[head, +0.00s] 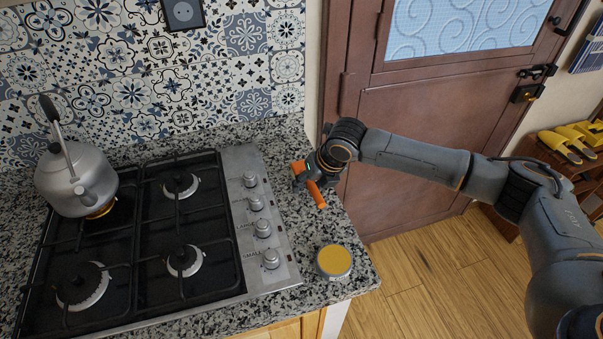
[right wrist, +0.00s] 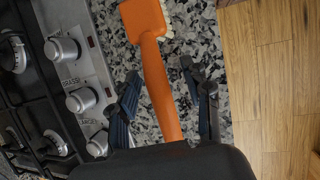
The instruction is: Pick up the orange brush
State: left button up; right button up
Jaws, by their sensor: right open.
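The orange brush (head: 315,192) lies on the speckled granite counter, right of the stove knobs. In the right wrist view the brush (right wrist: 158,90) runs lengthwise between my fingers, with its wide head and pale bristles at the top and its handle toward the palm. My right gripper (head: 306,178) is over the brush in the head view and hides part of it. In the right wrist view the right gripper (right wrist: 160,80) is open, with a finger on each side of the handle and gaps beside it. My left gripper is not in view.
A gas stove (head: 140,250) with knobs lies close to the left of the brush. A grey kettle (head: 85,182) stands on it. A round yellow-topped tin (head: 334,261) sits near the counter's front right corner. A brown door (head: 410,130) is behind my right arm.

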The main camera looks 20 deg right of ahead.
jog(key=shift+f, duration=0.15)
dwell(0.3)
grip_shut()
